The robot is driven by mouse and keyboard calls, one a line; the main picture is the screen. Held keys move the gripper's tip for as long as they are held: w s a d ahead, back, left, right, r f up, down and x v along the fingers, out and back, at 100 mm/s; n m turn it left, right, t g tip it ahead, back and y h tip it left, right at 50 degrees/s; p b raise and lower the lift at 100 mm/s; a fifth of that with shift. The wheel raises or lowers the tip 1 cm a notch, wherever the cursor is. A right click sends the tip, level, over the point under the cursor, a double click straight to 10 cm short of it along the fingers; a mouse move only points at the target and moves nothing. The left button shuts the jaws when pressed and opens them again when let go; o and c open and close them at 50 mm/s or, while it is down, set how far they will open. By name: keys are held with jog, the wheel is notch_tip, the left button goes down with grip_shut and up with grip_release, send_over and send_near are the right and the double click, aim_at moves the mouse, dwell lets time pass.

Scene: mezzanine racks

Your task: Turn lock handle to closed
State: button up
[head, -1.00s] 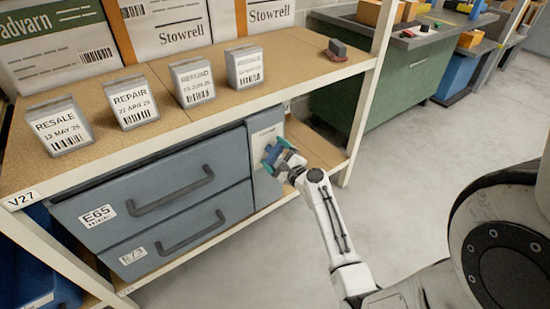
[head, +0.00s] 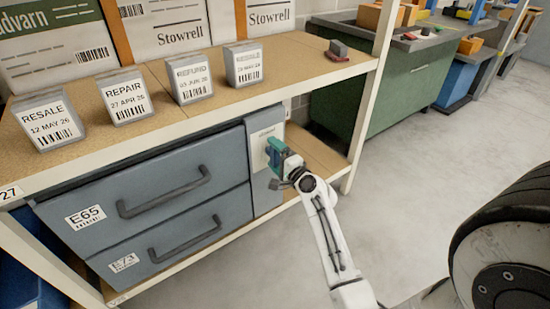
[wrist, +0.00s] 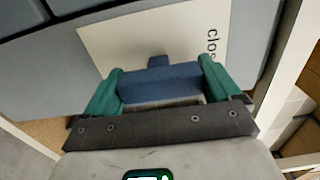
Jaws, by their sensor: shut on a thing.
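The blue lock handle (wrist: 158,82) sits on a pale plate (wrist: 125,40) on the front of the grey-blue lock panel (head: 264,190), right of the drawers. Part of the word "clos" shows at the plate's right side in the wrist view. My gripper (wrist: 160,88) has teal fingers on both sides of the handle and is shut on it. In the head view my gripper (head: 276,155) is at the plate and covers most of the handle. The plate's other markings are not readable.
Grey-blue drawers E65 (head: 150,193) and E73 (head: 180,240) are left of the panel, below a shelf top (head: 150,95) bearing several labelled blocks. A cream rack post (head: 365,110) stands to the right. Open floor (head: 430,180) lies beyond it.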

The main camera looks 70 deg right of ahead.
jog(key=shift+f, duration=0.1)
dwell(0.4)
jog(key=o, duration=0.8)
jog(key=shift+c, duration=0.2)
jog(key=v, duration=1.1)
jog(key=shift+p, duration=0.3)
jog(key=shift+d, duration=0.1)
